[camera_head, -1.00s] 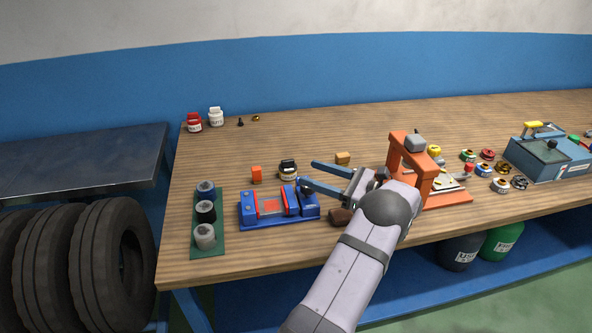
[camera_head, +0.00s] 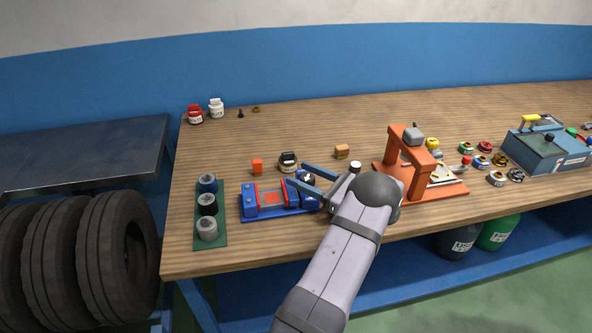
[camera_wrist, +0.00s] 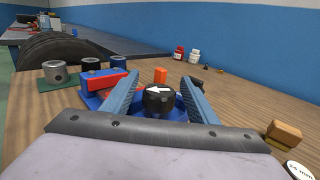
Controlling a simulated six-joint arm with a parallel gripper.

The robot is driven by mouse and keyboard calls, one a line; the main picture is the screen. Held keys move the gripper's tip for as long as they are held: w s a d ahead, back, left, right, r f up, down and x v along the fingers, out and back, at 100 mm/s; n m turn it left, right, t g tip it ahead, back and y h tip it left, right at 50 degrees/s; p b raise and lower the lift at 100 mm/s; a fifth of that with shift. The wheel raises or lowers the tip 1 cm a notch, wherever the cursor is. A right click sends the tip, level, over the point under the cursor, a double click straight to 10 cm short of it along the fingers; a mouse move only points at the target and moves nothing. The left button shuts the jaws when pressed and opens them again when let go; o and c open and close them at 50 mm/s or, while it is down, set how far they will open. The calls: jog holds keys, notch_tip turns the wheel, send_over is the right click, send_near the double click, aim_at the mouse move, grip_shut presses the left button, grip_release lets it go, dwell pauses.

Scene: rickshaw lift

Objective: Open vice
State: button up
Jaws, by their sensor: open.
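The blue vice (camera_head: 263,211) with red jaws sits on the front left part of the bench. In the wrist view, its round black knob with a white arrow (camera_wrist: 159,98) faces me, and the blue and red vice body (camera_wrist: 104,86) lies behind it to the left. My gripper (camera_head: 296,180) is open at the right end of the vice. In the wrist view, its two blue fingers (camera_wrist: 160,88) stand on either side of the knob, with a visible gap on each side. The head view shows the knob partly behind the fingers.
A green mat (camera_head: 221,232) with three cylinders lies left of the vice. A black-and-white jar (camera_head: 288,163), an orange block (camera_head: 257,166) and a wooden block (camera_head: 342,151) stand behind it. An orange press (camera_head: 393,155) stands to the right.

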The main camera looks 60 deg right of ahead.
jog(key=shift+w+p, duration=0.3)
jog(key=shift+w, duration=1.1)
jog(key=c, duration=1.1)
jog(key=shift+o, duration=0.2)
